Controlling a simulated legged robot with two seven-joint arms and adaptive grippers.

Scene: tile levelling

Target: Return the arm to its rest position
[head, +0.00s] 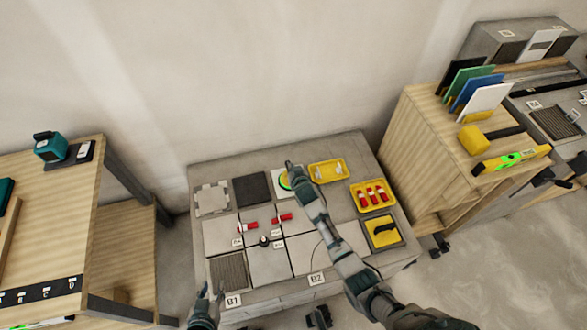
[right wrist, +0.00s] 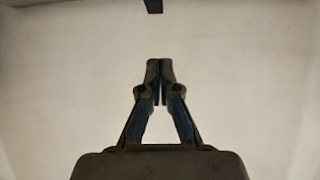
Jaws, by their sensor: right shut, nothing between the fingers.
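My right arm reaches in from the lower right in the head view, over the grey tile bench (head: 290,290). Its gripper (head: 291,166) is above the bench's back part, in front of a round green and yellow item (head: 284,182) that it partly hides. In the right wrist view the right gripper (right wrist: 160,64) has its fingers together with nothing between them, against a plain pale wall. My left gripper (head: 212,290) is at the bench's front left corner, fingers apart and empty.
The bench carries grey tiles (head: 220,234), red-capped pieces, a yellow tray (head: 327,171) and a yellow bin of red items (head: 373,195). A wooden table (head: 60,230) stands left. A wooden cabinet (head: 415,125) with coloured boards stands right.

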